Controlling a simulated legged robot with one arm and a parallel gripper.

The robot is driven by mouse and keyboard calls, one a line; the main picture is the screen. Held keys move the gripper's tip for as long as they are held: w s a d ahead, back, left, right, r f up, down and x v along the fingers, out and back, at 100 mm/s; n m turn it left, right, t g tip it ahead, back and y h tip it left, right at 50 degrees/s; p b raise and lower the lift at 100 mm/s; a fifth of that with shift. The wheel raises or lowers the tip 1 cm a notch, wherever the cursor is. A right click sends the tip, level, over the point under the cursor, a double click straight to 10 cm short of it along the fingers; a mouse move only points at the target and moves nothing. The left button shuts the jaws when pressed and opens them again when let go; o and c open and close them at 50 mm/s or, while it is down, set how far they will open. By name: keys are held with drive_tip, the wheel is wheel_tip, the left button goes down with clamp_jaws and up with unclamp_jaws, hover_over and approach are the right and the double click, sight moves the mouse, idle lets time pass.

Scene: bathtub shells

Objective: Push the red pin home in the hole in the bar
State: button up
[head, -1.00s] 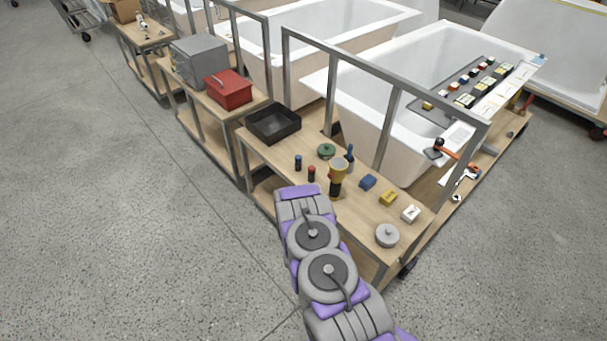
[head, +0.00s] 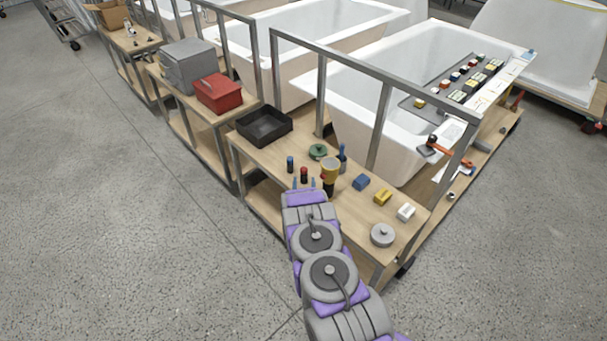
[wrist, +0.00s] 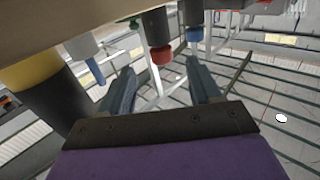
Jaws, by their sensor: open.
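A short dark cylinder with a red top (head: 304,174) stands on the near part of the wooden table. It is the only clear match for the red pin. In the wrist view its red end (wrist: 161,56) shows just beyond my fingertips, roughly centred between them. My gripper (head: 304,184) is open and empty, with its two blue-grey fingers (wrist: 162,82) apart. I cannot make out the bar or its hole, nor how deep the pin sits. A yellow-topped black object (head: 331,170) stands just right of the gripper and is large at the left of the wrist view.
A blue-topped cylinder (head: 290,163) stands left of the red one. A green disc (head: 318,151) and a blue bottle (head: 342,155) are behind. Blue, yellow and white blocks and a grey round lid (head: 382,235) lie right. A black tray (head: 264,125) and metal frame posts border the table.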

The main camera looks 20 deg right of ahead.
sight(304, 173)
drive_tip(key=shift+w+d, duration=0.3)
drive_tip(key=x, duration=0.1)
drive_tip(key=b+x, duration=0.1)
drive_tip(key=x, duration=0.1)
drive_tip(key=shift+w+a+b, duration=0.2)
drive_tip(key=shift+w+b, duration=0.1)
drive_tip(key=shift+w, duration=0.1)
drive_tip(key=shift+w+d, duration=0.35)
drive_tip(key=shift+w, duration=0.15)
drive_tip(key=shift+c, duration=0.4)
drive_tip(key=c, duration=1.1)
